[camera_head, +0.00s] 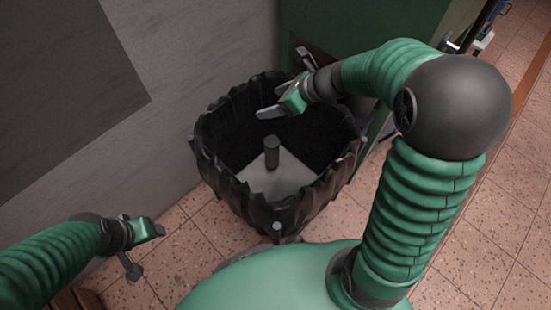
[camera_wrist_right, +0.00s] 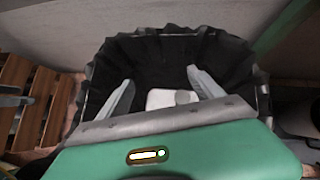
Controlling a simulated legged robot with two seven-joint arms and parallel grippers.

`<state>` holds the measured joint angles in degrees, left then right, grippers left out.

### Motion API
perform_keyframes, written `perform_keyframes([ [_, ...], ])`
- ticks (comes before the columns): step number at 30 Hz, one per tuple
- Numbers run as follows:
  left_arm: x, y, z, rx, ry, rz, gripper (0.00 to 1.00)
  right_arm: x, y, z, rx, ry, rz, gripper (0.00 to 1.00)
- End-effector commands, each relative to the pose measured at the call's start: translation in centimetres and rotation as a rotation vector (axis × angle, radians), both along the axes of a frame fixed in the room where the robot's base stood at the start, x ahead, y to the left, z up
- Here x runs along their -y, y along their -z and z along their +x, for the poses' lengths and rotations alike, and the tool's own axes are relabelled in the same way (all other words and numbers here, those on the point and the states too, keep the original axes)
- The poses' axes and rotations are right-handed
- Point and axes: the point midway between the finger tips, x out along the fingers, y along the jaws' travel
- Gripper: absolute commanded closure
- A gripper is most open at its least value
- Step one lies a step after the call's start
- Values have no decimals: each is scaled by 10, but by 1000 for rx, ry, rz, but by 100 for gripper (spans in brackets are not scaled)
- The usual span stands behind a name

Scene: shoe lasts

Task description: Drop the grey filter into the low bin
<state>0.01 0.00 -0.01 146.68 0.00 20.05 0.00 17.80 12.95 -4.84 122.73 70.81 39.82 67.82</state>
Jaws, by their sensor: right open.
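The low bin (camera_head: 226,185) stands on the floor against the wall, lined with a crumpled black bag. The grey filter (camera_head: 272,152), a small dark cylinder, stands upright inside it on the pale bottom. My right gripper (camera_head: 283,83) is open and empty above the bin's far rim. In the right wrist view the bin (camera_wrist_right: 245,65) lies below the two spread fingers (camera_wrist_right: 163,92), and the filter (camera_wrist_right: 184,97) shows small between them. My left gripper (camera_head: 147,251) is open and empty at the lower left, apart from the bin.
A green cabinet (camera_head: 350,22) stands behind the bin, and a grey wall (camera_head: 185,70) runs along the left. Wooden slats (camera_wrist_right: 35,90) show at the left of the wrist view. The tiled floor (camera_head: 510,215) at the right is clear.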

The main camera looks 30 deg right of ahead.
Motion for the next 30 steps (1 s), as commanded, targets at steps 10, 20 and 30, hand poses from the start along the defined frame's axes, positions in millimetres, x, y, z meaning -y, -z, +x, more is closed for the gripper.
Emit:
perform_keyframes([
  [10, 0, -49, 0, 0, 0, 0, 30, 32, -65, -45, 2, 6, -2, 24],
  [20, 0, -82, 0, 0, 0, 0, 30, 62, -115, -90, 1, 3, -1, 24],
  [30, 0, -83, 0, 0, 0, 0, 30, 66, -118, -96, 0, 1, -1, 24],
])
